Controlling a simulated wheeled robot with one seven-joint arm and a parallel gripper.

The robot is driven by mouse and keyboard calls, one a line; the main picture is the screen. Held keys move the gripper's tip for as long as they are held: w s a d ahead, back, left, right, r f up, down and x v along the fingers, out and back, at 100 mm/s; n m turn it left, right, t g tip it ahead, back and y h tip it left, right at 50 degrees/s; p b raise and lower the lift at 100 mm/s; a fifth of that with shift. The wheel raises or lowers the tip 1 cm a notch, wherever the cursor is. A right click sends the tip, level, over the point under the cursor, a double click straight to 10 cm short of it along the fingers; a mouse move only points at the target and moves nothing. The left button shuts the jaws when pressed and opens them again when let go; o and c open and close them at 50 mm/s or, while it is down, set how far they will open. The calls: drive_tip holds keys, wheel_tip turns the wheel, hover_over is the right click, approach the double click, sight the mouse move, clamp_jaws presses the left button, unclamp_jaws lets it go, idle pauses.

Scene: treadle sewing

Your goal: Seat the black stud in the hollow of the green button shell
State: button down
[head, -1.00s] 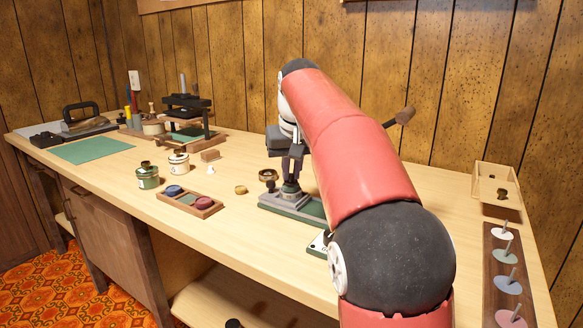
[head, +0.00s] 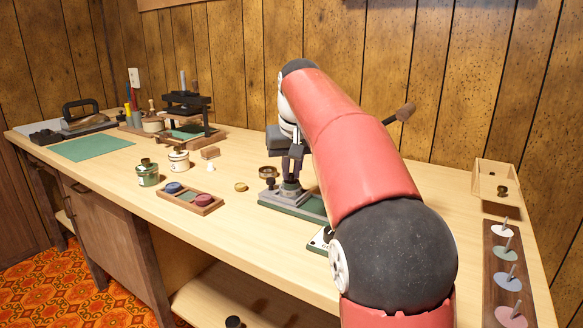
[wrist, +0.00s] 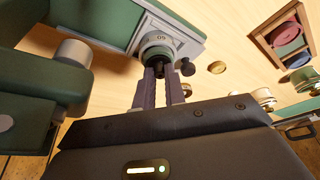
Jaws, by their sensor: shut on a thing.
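My gripper (wrist: 163,76) points down over the grey die on the green-based press, and its fingers are close together around a small black stud (wrist: 159,64). A green ring, which looks like the green button shell (wrist: 152,53), sits in the pale numbered holder right at the fingertips. The stud is at or just above the shell's middle; I cannot tell whether it touches or is seated. In the head view my gripper (head: 292,166) stands upright over the die (head: 290,193), and the stud and shell are too small or hidden to make out.
The green press body (wrist: 40,110) stands close beside my gripper. A small dark knob (wrist: 187,67) and a brass disc (wrist: 217,67) are near the fingers. A wooden tray (head: 215,207) with blue and red pieces and jars (head: 148,174) stand to the left.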

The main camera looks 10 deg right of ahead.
drive_tip(key=c, duration=1)
unclamp_jaws()
wheel_tip(320, 180, up, 3)
drive_tip(key=p, duration=0.3)
drive_tip(key=shift+r+p, duration=0.15)
drive_tip(key=shift+p, duration=0.15)
drive_tip(key=shift+r+p, duration=0.35)
drive_tip(key=shift+r, duration=0.95)
